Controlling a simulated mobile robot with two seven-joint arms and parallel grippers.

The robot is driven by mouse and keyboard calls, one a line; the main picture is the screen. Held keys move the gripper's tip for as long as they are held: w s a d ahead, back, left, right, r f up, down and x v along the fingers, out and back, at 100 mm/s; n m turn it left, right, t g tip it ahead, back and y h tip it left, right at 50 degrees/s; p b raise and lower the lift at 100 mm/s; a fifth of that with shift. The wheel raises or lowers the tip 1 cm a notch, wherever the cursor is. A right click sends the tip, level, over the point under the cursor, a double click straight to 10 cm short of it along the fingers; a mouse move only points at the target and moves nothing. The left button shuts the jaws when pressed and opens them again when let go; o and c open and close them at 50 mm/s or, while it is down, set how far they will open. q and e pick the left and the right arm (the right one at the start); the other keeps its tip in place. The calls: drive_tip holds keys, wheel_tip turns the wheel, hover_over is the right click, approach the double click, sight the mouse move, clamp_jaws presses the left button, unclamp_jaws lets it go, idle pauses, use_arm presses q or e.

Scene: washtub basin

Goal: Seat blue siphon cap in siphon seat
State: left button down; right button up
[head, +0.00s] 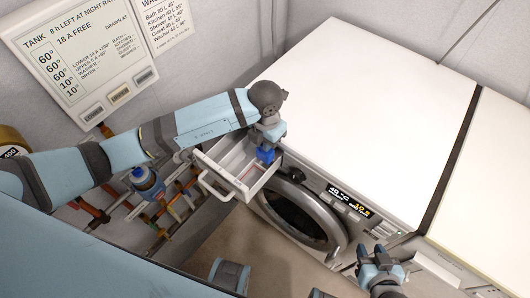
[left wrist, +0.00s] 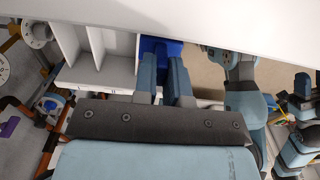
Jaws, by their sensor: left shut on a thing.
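The blue siphon cap (head: 265,155) is held by my left gripper (head: 267,142) at the right-hand end of the open white detergent drawer (head: 238,168), close to the washer's front. In the left wrist view the blue cap (left wrist: 160,47) shows at the tips of my left gripper (left wrist: 164,68), beside the drawer's white dividers (left wrist: 98,45). The siphon seat cannot be made out. I cannot tell whether the cap touches the drawer. My right gripper (head: 375,256) is low in front of the washer, its fingers apart with nothing seen between them.
The white washer (head: 365,105) has a round door (head: 300,215) below the drawer. A tank panel (head: 85,55) hangs on the wall. The washer's top is clear.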

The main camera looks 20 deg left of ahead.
sight(265, 155)
use_arm(q)
drive_tip(key=shift+f, duration=3.25)
drive_tip(key=shift+f, duration=0.2)
drive_tip(key=c, duration=1.2)
unclamp_jaws()
drive_tip(key=shift+r, duration=0.15)
wheel_tip(265, 155, up, 12)
drive_tip(key=shift+r, duration=0.1)
